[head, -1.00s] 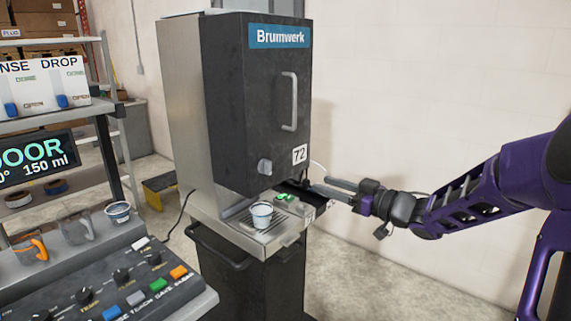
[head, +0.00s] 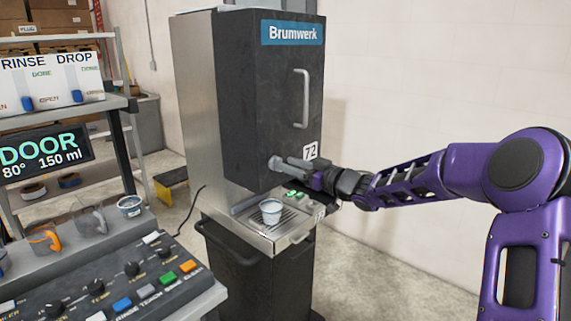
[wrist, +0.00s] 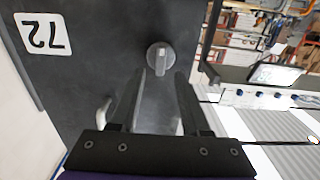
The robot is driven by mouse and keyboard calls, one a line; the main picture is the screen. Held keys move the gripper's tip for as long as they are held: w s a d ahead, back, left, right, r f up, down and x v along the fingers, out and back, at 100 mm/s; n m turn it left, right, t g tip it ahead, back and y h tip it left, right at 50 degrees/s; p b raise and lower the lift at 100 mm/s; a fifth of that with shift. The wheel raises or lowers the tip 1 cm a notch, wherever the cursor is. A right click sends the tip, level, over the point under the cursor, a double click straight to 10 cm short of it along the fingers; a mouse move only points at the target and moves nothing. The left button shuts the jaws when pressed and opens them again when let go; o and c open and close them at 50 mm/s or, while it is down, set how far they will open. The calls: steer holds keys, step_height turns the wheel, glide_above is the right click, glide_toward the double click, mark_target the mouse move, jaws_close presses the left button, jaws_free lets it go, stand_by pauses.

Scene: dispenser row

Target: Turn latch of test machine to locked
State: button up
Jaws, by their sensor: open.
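The test machine (head: 245,90) is a tall dark cabinet labelled Brumwerk, with its front door flat against the body. Its latch (head: 274,163) is a small grey knob low on the door, partly hidden by my fingers in the head view. In the wrist view the latch (wrist: 159,58) shows clearly, its raised grip running roughly along the picture's vertical. My gripper (head: 287,164) is open at the latch. In the wrist view its fingertips (wrist: 160,78) lie on either side of and just short of the knob. I cannot tell whether they touch it.
A door handle (head: 301,98) stands out above the latch. A white cup (head: 271,212) sits on the drip tray (head: 283,238) below. A control panel (head: 120,285) and display (head: 45,155) stand at the left. The floor at right is clear.

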steer(key=shift+x, duration=0.9)
steer(key=shift+c, duration=0.2)
jaws_close()
